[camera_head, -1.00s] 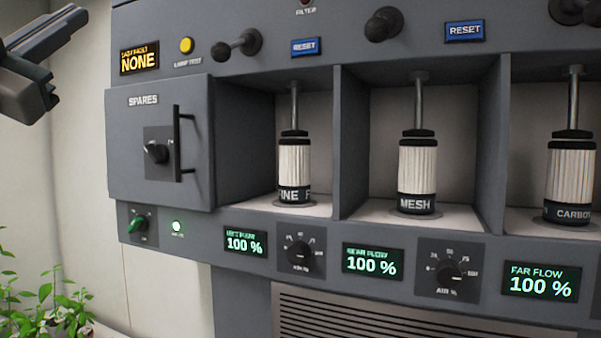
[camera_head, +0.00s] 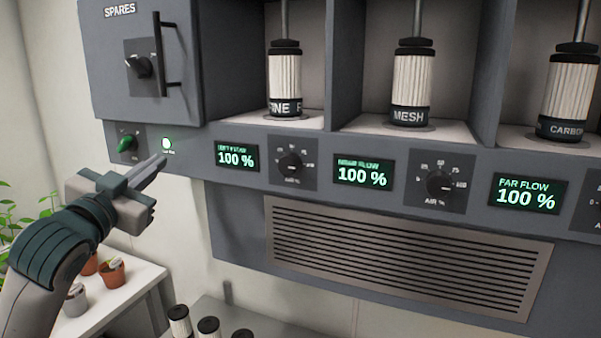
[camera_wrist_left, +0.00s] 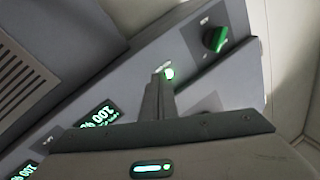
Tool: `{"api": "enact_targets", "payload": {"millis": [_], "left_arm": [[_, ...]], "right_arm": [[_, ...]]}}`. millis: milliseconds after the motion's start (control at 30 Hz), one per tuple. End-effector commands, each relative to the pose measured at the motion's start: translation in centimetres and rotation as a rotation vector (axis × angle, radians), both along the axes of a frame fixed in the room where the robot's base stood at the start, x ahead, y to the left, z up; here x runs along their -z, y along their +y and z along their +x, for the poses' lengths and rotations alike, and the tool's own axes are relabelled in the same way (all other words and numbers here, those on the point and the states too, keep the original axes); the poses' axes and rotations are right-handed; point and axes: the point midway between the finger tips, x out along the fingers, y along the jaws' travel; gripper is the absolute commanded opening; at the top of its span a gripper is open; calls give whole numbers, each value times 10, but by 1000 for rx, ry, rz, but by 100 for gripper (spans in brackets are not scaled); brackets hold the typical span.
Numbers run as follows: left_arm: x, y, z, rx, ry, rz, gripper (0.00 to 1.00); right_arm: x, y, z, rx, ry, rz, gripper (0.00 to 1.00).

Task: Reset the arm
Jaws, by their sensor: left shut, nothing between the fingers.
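My left arm comes in from the lower left in the head view. Its gripper (camera_head: 160,164) is shut and empty. I cannot tell whether the fingertips touch the panel. My right gripper is out of view.
The closed SPARES door (camera_head: 147,65) has a protruding black handle (camera_head: 166,62). Filters labelled FINE (camera_head: 285,80), MESH (camera_head: 411,85) and CARBON (camera_head: 570,90) stand in bays. Below are flow displays, dials and a vent grille (camera_head: 400,255). Potted plants and cylinders stand lower left.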

Motion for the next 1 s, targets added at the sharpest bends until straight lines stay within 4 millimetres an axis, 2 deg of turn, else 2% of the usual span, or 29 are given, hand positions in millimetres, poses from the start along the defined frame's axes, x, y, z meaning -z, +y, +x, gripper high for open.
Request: {"api": "enact_targets", "payload": {"millis": [33, 233, 400, 467, 600, 767, 900, 1000], "left_arm": [[35, -4, 2, -1, 58, -9, 0], [152, -13, -6, -21, 258, -31, 0], [248, -20, -32, -43, 431, -50, 0], [280, -23, -45, -51, 492, -56, 0], [353, -28, -82, -74, 636, -71, 0], [427, -33, -136, -103, 803, -87, 0], [485, -37, -194, -132, 953, -99, 0], [520, -41, -239, -155, 1059, -107, 0]], "right_arm": [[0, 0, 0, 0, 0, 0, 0], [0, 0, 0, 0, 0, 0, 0], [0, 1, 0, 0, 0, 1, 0], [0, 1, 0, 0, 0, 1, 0], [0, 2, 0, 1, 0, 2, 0], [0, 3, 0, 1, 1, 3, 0], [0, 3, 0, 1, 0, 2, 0], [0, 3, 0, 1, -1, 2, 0]]}}
